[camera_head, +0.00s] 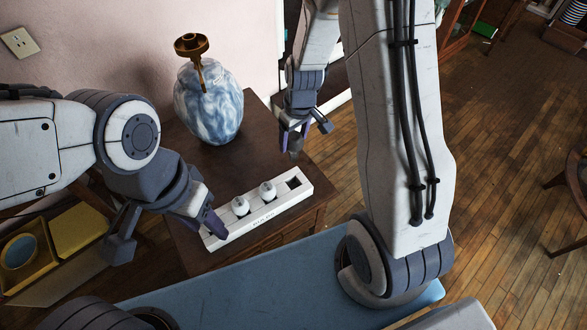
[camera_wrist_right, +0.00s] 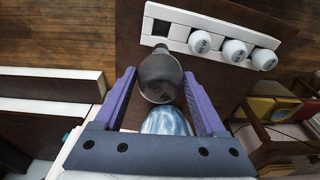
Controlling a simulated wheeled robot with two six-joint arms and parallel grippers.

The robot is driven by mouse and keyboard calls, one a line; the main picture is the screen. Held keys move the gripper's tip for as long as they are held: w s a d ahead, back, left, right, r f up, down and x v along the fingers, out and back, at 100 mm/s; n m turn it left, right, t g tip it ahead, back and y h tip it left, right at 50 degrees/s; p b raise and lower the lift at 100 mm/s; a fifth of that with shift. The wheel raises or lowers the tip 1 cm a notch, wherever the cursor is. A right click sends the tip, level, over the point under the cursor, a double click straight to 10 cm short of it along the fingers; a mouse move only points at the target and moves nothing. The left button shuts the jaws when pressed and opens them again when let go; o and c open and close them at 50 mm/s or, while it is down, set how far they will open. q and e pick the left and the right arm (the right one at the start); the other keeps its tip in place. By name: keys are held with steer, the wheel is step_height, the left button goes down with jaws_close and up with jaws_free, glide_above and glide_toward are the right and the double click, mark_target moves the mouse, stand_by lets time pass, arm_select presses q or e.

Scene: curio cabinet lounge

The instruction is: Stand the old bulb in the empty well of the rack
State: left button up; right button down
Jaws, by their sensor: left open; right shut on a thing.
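The white rack (camera_head: 252,226) lies on a dark wooden cabinet top. Its empty square well (camera_head: 293,182) is at the right end in the head view; it also shows in the right wrist view (camera_wrist_right: 161,28). Three white bulbs (camera_wrist_right: 234,50) stand in the other wells; two show clearly in the head view. My right gripper (camera_head: 296,140) is shut on the dark grey old bulb (camera_wrist_right: 160,78), held above the cabinet beyond the empty well, apart from the rack. My left gripper (camera_head: 167,238) is open and empty, one finger in front of the rack's left end.
A blue-and-white vase (camera_head: 208,105) with a brown metal fitting on top stands behind the rack, near the wall. A yellow compartment box (camera_head: 80,230) is at the left. The wooden floor (camera_head: 500,130) at the right is mostly open.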

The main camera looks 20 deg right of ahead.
mark_target(293, 155)
steer(key=shift+n, duration=0.8)
step_height(293, 155, down, 7)
steer(key=b, duration=0.5)
steer(key=shift+w, duration=0.15)
arm_select(q)
step_height(293, 155, down, 8)
steer(key=shift+r, duration=0.25)
arm_select(e)
steer(key=shift+f, duration=0.1)
arm_select(q)
steer(key=shift+s, duration=0.1)
arm_select(e)
steer(key=shift+b, duration=0.35)
arm_select(q)
steer(key=shift+f+b, duration=2.15)
steer(key=shift+f, duration=0.2)
arm_select(e)
steer(key=shift+f, duration=2.45)
arm_select(q)
steer(key=shift+f, duration=0.25)
arm_select(e)
steer(key=shift+f, duration=0.15)
steer(key=shift+f+b, duration=2.65)
steer(key=shift+b, duration=0.05)
arm_select(q)
step_height(293, 155, down, 5)
steer(key=shift+r, duration=0.15)
arm_select(e)
steer(key=shift+r, duration=0.1)
